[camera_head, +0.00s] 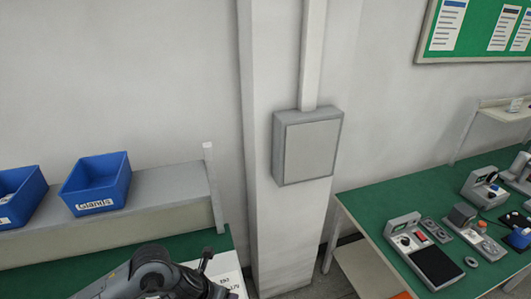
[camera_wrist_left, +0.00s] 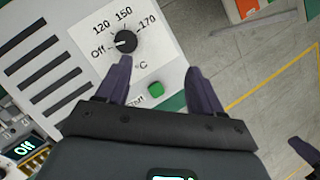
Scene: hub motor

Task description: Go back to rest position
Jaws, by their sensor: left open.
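My left arm (camera_head: 160,275) comes in at the bottom of the head view, over the left green bench, beside a pale panel with printed numbers (camera_head: 225,278). In the left wrist view my left gripper (camera_wrist_left: 160,85) is open, with nothing between its two dark fingers. Behind the fingers is a light heater panel with a black dial (camera_wrist_left: 126,41) marked Off, 120, 150 and 170 °C. A green button (camera_wrist_left: 156,89) shows between the fingers. A dark finger-like part (camera_wrist_left: 305,152) at the right edge looks like part of my right gripper, but its jaws are cut off.
Two blue bins (camera_head: 97,184) stand on a grey shelf (camera_head: 160,203) at left. A pillar with a grey box (camera_head: 307,147) stands mid-view. A second green bench (camera_head: 385,200) at right carries several devices. Open grey floor with a yellow line (camera_wrist_left: 270,75) shows in the wrist view.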

